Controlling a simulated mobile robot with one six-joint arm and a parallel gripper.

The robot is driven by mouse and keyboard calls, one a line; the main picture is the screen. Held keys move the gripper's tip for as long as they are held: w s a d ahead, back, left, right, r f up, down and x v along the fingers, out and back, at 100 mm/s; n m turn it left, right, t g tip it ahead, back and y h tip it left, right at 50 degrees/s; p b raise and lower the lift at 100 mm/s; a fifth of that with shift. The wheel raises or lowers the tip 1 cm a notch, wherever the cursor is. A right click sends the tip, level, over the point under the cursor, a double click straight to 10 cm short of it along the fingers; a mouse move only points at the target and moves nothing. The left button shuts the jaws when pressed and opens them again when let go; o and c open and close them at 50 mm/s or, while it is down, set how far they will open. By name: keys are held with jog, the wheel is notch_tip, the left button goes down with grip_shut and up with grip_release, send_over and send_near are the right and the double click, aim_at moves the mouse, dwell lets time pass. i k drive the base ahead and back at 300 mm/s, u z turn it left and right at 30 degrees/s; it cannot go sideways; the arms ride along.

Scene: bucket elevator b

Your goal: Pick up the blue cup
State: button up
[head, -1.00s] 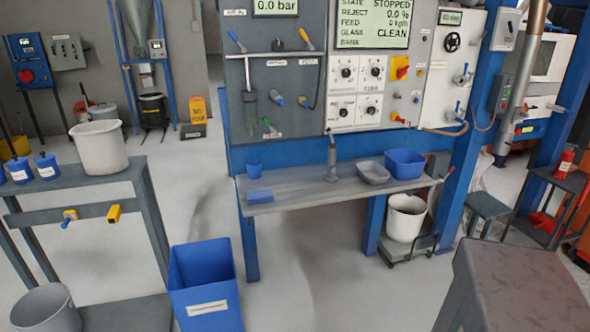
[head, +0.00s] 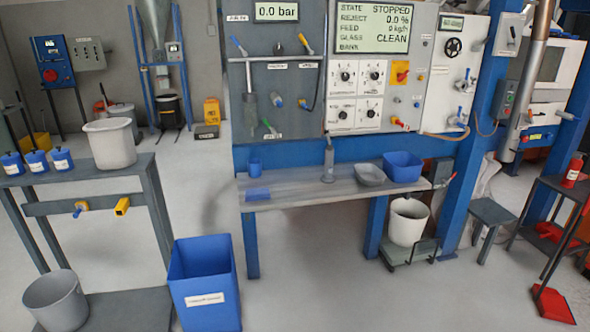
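A grey bowl (head: 370,174) and a blue tub (head: 403,166) sit on the shelf's right part. A tall blue bin (head: 205,285) stands on the floor in front, left of the shelf. A workbench (head: 140,172) is at left. Floor below the shelf's middle is clear.

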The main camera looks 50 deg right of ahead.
aim_at(255, 168)
jog(key=u, duration=0.1)
jog(key=k, duration=0.15)
jog(key=z, duration=0.35)
jog(key=i, duration=1.35)
jog(key=u, duration=0.6)
jog(key=i, duration=0.5)
jog(key=u, duration=0.15)
jog(key=k, duration=0.95)
jog(key=u, duration=0.35)
jog(key=i, duration=0.15)
jog(key=z, duration=0.25)
